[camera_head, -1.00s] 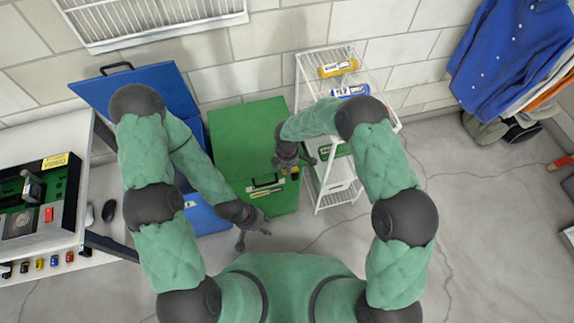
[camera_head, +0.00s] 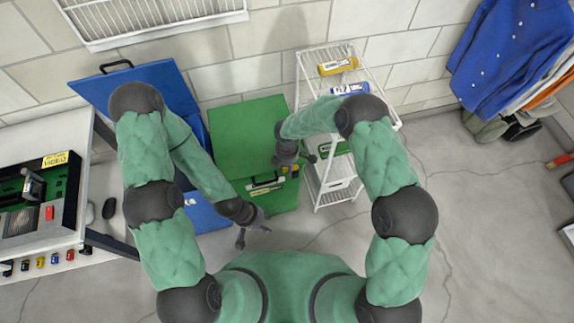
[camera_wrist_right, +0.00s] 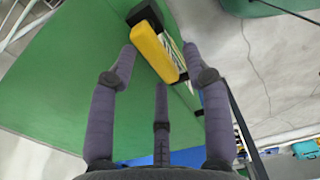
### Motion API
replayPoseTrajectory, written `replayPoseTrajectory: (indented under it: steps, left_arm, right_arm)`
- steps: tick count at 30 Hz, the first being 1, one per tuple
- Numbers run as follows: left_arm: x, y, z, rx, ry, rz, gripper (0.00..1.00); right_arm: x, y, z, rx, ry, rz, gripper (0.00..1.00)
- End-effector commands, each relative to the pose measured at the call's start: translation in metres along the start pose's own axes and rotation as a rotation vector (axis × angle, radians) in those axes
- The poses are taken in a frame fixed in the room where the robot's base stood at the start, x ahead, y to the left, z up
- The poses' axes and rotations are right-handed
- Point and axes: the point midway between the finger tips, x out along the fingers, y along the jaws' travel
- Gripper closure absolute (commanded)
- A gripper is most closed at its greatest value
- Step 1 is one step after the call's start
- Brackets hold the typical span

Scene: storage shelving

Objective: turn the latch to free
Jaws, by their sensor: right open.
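The green chest (camera_head: 245,125) stands against the wall, with a dark handle (camera_head: 264,184) on its front. A yellow latch bar with a black end shows in the right wrist view (camera_wrist_right: 153,52), by the green edge; it is a small yellow spot in the head view (camera_head: 294,170). My right gripper (camera_head: 292,162) is open above the chest's front right. In the right wrist view its spread fingers (camera_wrist_right: 158,60) are on either side of the yellow bar; I cannot tell whether they touch it. My left gripper (camera_head: 253,230) is open and empty in front of the chest.
An open blue chest (camera_head: 150,88) stands left of the green one. A white wire rack (camera_head: 310,80) with yellow and blue bottles stands close on the right. A workbench (camera_head: 95,180) is at the left. Bare floor (camera_head: 480,230) lies to the right.

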Motion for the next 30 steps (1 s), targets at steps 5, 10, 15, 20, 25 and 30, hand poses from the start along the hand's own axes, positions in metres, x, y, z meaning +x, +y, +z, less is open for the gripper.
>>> replayPoseTrajectory:
  steps: [5,10,15,20,25,30]
  left_arm:
    - [0.000,0.000,0.000,0.000,0.000,0.000,0.60]
    - [0.000,0.000,0.000,0.000,0.000,0.000,0.60]
    - [0.000,0.000,0.000,0.000,0.000,0.000,0.60]
    - [0.000,0.000,0.000,0.000,0.000,0.000,0.60]
    - [0.000,0.000,0.000,0.000,0.000,0.000,0.60]
    - [0.000,0.000,0.000,0.000,0.000,0.000,0.60]
  right_arm:
    - [-0.013,0.002,0.000,0.000,0.000,0.004,0.51]
    - [-0.043,0.002,0.000,0.000,0.000,0.005,0.51]
    - [-0.077,0.002,0.000,0.001,0.000,0.005,0.51]
    - [-0.102,0.001,0.000,-0.001,0.000,0.002,0.51]
    - [-0.116,0.000,0.000,0.000,-0.001,0.001,0.51]
    - [-0.120,0.000,0.000,0.000,0.000,-0.001,0.51]
